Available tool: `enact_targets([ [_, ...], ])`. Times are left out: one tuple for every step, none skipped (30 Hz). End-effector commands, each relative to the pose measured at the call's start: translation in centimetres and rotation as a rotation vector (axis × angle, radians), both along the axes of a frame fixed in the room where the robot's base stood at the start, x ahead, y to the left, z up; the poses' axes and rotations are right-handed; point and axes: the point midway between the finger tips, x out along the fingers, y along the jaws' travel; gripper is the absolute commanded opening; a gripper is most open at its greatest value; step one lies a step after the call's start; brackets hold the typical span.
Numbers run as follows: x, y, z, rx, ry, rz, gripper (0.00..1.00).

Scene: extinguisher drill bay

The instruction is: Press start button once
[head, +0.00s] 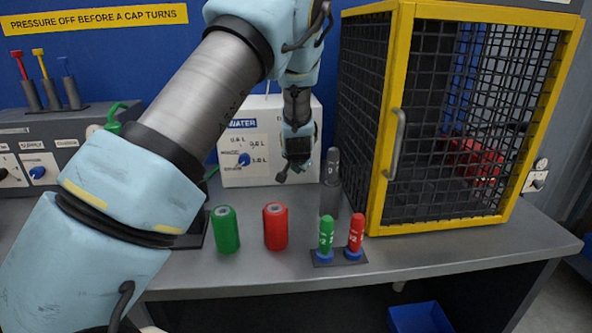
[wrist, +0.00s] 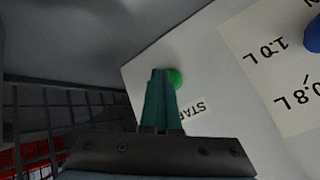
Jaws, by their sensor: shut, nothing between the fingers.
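The green start button (wrist: 176,77) is on the white panel of the WATER box (head: 235,172), beside a partly covered label that reads "STA". In the wrist view my gripper (wrist: 160,73) is shut and empty, its fingertips overlapping the left edge of the button. I cannot tell whether they touch it. In the head view my gripper (head: 284,176) hangs in front of the right part of the box, and I cannot make out the button clearly there.
A blue dial (head: 244,159) is on the box's left side. A green cylinder (head: 225,229), a red cylinder (head: 275,226) and a dark grey bottle (head: 331,190) stand nearby. A yellow-framed mesh cage (head: 391,110) is close on the right.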

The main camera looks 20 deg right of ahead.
Motion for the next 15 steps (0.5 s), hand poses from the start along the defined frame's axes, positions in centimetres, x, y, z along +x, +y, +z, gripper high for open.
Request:
enact_targets([
  [0.08, 0.00, 0.07, -0.001, -0.003, 0.000, 0.00],
  [0.08, 0.00, 0.07, -0.001, -0.003, 0.000, 0.00],
  [0.08, 0.00, 0.07, -0.001, -0.003, 0.000, 0.00],
  [0.08, 0.00, 0.07, -0.001, -0.003, 0.000, 0.00],
  [0.08, 0.00, 0.07, -0.001, -0.003, 0.000, 0.00],
  [0.08, 0.00, 0.07, -0.001, -0.003, 0.000, 0.00],
  [0.08, 0.00, 0.07, -0.001, -0.003, 0.000, 0.00],
  [0.08, 0.00, 0.07, 0.000, -0.002, 0.001, 0.00],
  [0.11, -0.01, 0.08, -0.001, -0.003, 0.000, 0.00],
  [0.16, -0.02, 0.08, -0.001, -0.003, 0.000, 0.00],
  [0.22, -0.04, 0.09, -0.001, -0.003, 0.000, 0.00],
  [0.33, -0.07, 0.10, -0.001, -0.002, 0.001, 0.00],
  [0.43, -0.11, 0.11, -0.001, -0.002, 0.001, 0.00],
  [0.53, -0.14, 0.11, -0.001, -0.002, 0.001, 0.00],
  [0.67, -0.16, 0.11, -0.001, -0.002, 0.001, 0.00],
])
